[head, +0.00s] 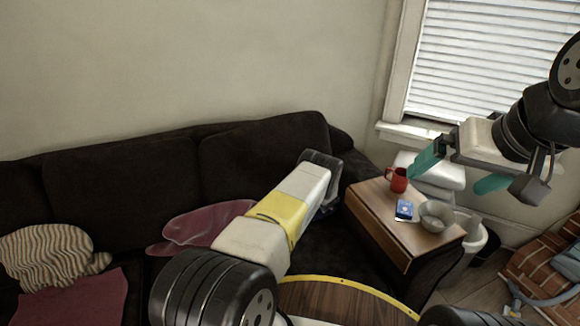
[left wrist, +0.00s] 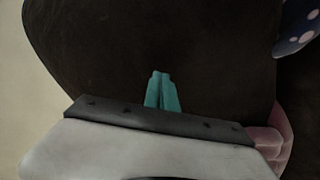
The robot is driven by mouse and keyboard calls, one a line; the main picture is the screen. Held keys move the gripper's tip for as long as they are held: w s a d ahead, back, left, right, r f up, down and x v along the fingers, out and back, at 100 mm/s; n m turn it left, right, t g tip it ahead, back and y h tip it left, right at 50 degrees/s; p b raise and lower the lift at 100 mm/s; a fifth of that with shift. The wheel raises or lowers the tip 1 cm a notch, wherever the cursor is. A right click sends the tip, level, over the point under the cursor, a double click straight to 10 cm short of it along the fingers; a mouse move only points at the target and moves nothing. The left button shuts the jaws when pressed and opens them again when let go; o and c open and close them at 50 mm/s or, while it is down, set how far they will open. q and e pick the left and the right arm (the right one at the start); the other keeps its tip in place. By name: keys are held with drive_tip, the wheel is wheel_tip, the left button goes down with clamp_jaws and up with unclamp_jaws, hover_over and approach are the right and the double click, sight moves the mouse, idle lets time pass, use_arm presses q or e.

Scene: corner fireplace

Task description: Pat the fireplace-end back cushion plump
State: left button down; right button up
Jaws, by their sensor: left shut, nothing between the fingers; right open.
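My right gripper (head: 448,183) is open and empty, above the side table.
The wooden side table (head: 378,215) holds a red mug (head: 397,180), a blue box (head: 404,209) and a grey bowl (head: 436,216). A round wooden tabletop (head: 330,303) is in front.

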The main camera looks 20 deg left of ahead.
idle(1.6)
